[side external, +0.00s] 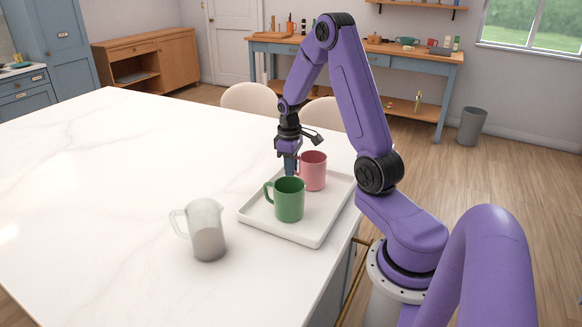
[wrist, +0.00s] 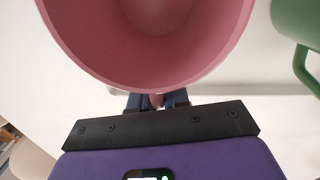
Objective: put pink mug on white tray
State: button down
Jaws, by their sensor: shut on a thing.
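The pink mug (side external: 314,172) is upright at the far part of the white tray (side external: 326,213). Whether its base touches the tray or hangs just above it, I cannot tell. My gripper (side external: 290,164) points down at the mug's left side. In the wrist view my gripper (wrist: 157,102) is shut on a pink part at the mug's near side, apparently the handle, mostly hidden by the fingers. The pink mug (wrist: 155,45) fills the top of the wrist view, open end toward the camera, and looks empty.
A green mug (side external: 290,201) stands on the tray just in front of the pink mug; its edge and handle show in the wrist view (wrist: 300,55). A frosted pitcher (side external: 207,232) stands on the white counter (side external: 110,190) left of the tray. The counter's left side is clear.

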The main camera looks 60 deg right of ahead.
jog(key=shift+f, duration=0.1)
jog(key=c, duration=1.1)
grip_release()
